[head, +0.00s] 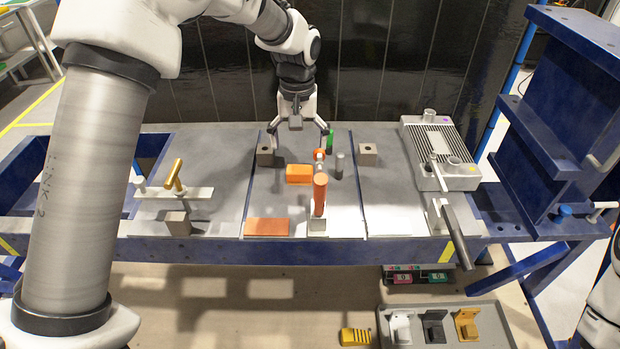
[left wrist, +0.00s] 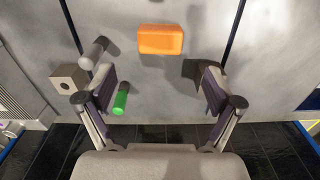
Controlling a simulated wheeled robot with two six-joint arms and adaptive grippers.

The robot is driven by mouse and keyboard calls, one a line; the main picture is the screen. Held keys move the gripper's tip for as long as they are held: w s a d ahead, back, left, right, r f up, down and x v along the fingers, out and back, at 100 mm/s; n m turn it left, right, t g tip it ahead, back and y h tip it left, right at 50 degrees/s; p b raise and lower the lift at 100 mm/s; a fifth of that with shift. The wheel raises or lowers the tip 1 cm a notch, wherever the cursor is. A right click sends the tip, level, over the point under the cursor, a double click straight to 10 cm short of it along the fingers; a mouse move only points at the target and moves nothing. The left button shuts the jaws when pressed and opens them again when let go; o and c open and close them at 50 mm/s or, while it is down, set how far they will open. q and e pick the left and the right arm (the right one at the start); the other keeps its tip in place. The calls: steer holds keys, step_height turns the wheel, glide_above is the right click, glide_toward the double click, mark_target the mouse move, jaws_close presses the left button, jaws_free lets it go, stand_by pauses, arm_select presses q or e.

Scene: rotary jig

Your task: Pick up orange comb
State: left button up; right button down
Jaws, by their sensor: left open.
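An orange block (head: 299,174) lies on the grey middle panel of the bench; it also shows in the left wrist view (left wrist: 160,39). A flat orange plate (head: 267,227) lies nearer the bench's front edge. No teeth show on either piece, so I cannot tell which is the comb. My left gripper (head: 298,130) points down behind the orange block, open and empty. In the left wrist view its spread fingers (left wrist: 160,88) are apart from the block, which lies beyond the tips and about midway between them sideways. My right gripper is out of view.
An upright orange-topped tool (head: 320,195) stands right of the block. A green cylinder (head: 330,139) and a grey cylinder (head: 339,165) are near the gripper's right finger. Grey blocks (head: 367,154) flank the area. A ribbed metal housing (head: 440,150) is at right.

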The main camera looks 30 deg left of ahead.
mark_target(300, 169)
arm_select(q)
steer(key=shift+w+d+f, duration=0.1)
steer(key=shift+w+f, duration=0.3)
steer(key=shift+f, duration=0.35)
steer(key=shift+s+f+p, duration=0.15)
steer(key=shift+f+p, duration=0.2)
steer(key=shift+p, duration=0.1)
steer(key=s+f+p, duration=0.2)
steer(key=f, duration=0.2)
steer(key=w+f, duration=0.1)
steer(key=shift+f, duration=0.3)
steer(key=shift+w+f, duration=0.1)
steer(key=shift+w, duration=0.1)
steer(key=shift+s, duration=0.25)
steer(key=c, duration=0.6)
steer(key=shift+s+r, duration=0.15)
steer(key=shift+r, duration=0.1)
steer(key=c, duration=0.5)
steer(key=shift+c, duration=0.6)
steer(key=shift+f, duration=0.1)
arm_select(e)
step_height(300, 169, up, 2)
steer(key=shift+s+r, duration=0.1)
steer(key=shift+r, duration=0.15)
